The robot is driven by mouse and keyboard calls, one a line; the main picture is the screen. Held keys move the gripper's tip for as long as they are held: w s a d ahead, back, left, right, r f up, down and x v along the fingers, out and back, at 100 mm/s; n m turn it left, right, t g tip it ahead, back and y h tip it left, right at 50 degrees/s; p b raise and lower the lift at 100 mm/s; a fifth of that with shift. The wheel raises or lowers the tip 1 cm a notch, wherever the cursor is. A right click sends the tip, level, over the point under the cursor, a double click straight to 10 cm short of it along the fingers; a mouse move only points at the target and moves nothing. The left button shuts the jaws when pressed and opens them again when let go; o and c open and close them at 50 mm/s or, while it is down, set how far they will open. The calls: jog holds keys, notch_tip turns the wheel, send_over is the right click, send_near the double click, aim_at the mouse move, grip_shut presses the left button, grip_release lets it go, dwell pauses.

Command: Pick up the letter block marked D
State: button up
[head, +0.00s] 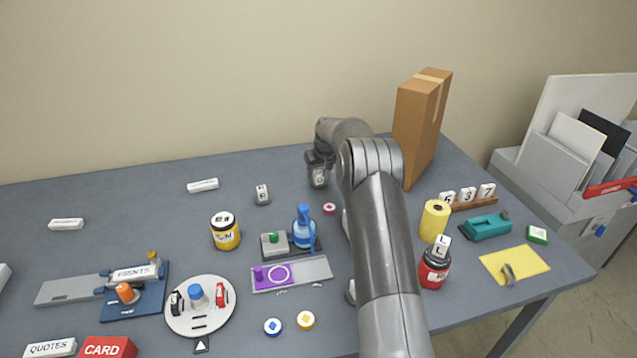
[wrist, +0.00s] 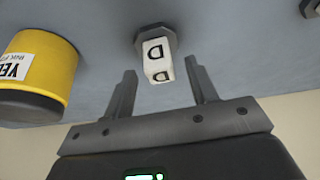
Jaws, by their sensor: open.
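The letter block marked D (wrist: 157,54) is white with a black D on its faces, set on a dark hexagonal base in the wrist view. The letter appears turned over in that picture. My gripper (wrist: 162,78) is open, with one finger to each side of the block's near end. Nothing is held, and I cannot tell how far the fingertips are from it. In the head view my gripper (head: 318,160) is at the back of the table, with a small white block (head: 319,178) right at it, its letter too small to read.
In the wrist view a yellow ink jar (wrist: 38,75) stands left of the block. In the head view another letter block (head: 262,194) stands left of my gripper, and a tall cardboard box (head: 421,125) stands to its right. Bare table lies between that block and my gripper.

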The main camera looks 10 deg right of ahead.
jog(key=shift+x, duration=1.1)
jog(key=shift+c, duration=0.5)
jog(key=shift+r, duration=0.1)
grip_shut()
